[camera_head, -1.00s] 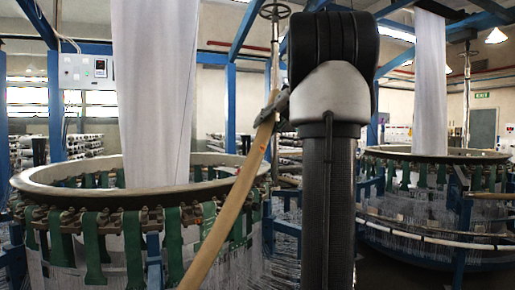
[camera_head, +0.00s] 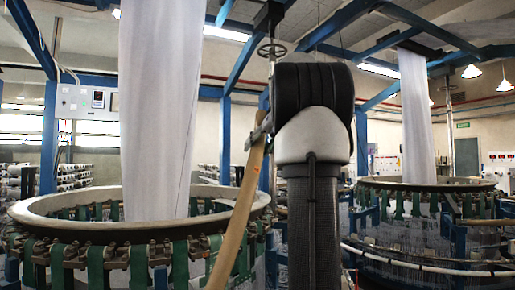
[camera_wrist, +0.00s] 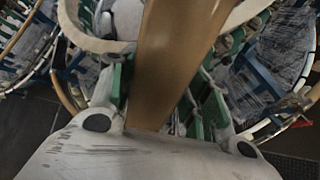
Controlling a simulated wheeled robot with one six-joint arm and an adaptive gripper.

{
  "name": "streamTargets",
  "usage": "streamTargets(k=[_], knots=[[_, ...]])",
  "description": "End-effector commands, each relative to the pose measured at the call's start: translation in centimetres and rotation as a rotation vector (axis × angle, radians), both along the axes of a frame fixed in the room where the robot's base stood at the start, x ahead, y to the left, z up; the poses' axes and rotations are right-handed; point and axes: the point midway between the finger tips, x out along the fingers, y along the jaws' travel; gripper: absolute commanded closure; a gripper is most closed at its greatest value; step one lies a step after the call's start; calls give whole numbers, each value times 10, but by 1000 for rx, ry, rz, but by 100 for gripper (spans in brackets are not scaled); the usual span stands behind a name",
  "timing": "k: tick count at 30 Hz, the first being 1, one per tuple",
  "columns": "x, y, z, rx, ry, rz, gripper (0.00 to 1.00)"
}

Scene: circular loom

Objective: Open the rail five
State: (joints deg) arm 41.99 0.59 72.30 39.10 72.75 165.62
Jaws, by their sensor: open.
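A long tan bar, which looks like a rail (camera_head: 238,215), stands steeply tilted in front of the left circular loom (camera_head: 60,232). Its upper end is at my gripper (camera_head: 262,130), and its lower end leaves the picture. In the wrist view the rail (camera_wrist: 177,50) runs up the middle, wide and close, between the two sides of my gripper (camera_wrist: 165,115). My gripper is open around or right beside the rail; I cannot tell whether it touches. The fingertips are mostly hidden by the rail. No number is readable on the rail.
White fabric (camera_head: 155,110) rises from the left loom, whose rim carries green straps (camera_head: 97,265). A second loom (camera_head: 420,235) stands at the right. A grey control box (camera_head: 85,102) hangs on a blue post. Dark floor (camera_wrist: 30,120) shows between parts in the wrist view.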

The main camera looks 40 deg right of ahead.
Motion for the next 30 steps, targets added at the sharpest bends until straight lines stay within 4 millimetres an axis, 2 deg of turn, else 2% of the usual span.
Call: streamTargets(k=[14, 17, 24, 30], knots=[[-5, -2, 6, -3, -4, -3, 37], [-17, -4, 15, -4, -5, -6, 37], [-60, -10, 49, -5, -5, -7, 37], [-85, -13, 69, -3, -3, -4, 37]])
